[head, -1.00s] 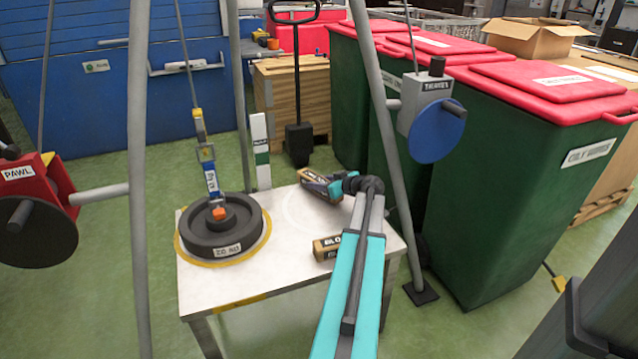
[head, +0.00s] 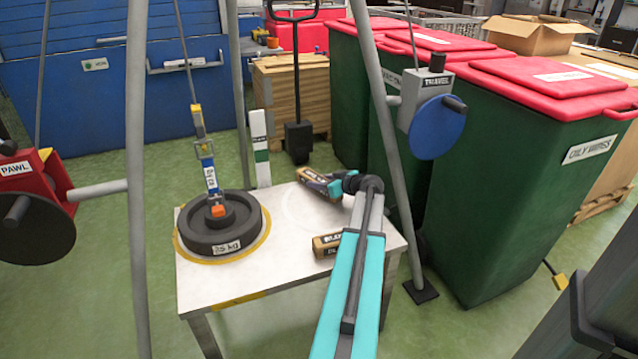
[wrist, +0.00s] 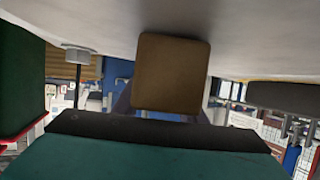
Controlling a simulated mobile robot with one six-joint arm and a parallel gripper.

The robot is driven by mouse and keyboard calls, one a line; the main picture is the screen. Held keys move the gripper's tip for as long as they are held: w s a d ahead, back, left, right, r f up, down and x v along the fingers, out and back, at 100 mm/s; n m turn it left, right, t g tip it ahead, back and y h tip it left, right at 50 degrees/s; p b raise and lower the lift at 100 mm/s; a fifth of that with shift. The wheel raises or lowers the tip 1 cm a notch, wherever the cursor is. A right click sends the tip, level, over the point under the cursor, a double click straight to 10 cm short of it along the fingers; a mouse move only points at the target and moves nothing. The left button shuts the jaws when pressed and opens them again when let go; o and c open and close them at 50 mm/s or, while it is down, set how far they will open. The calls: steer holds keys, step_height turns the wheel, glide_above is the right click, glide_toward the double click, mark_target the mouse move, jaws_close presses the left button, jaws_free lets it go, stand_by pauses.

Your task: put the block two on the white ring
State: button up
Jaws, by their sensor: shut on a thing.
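A brown block with a dark band (head: 313,179) is at the back edge of the white table, in the jaws of my gripper (head: 326,185). The wrist view shows the block's plain brown end (wrist: 172,72) close to the pale tabletop; whether it touches is unclear. A second brown and black block (head: 327,244) lies on the table nearer the front, partly behind my arm. Its label starts with "BLO"; the number is not readable on either block. A faint white ring (head: 284,208) shows on the table between the held block and the dark weight.
A dark round weight (head: 226,244) sits on a yellow ring (head: 184,251) at the table's left, with a blue strap and cable rising from it. Grey tripod legs (head: 137,180) flank the table (head: 222,286). Green bins (head: 480,200) stand to the right.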

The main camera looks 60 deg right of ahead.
steer(key=o, duration=1.5)
steer(key=shift+c, duration=0.2)
steer(key=p+v, duration=0.2)
steer(key=v, duration=1.1)
steer(key=shift+s+a+r, duration=0.15)
steer(key=shift+s, duration=0.15)
steer(key=shift+r, duration=0.1)
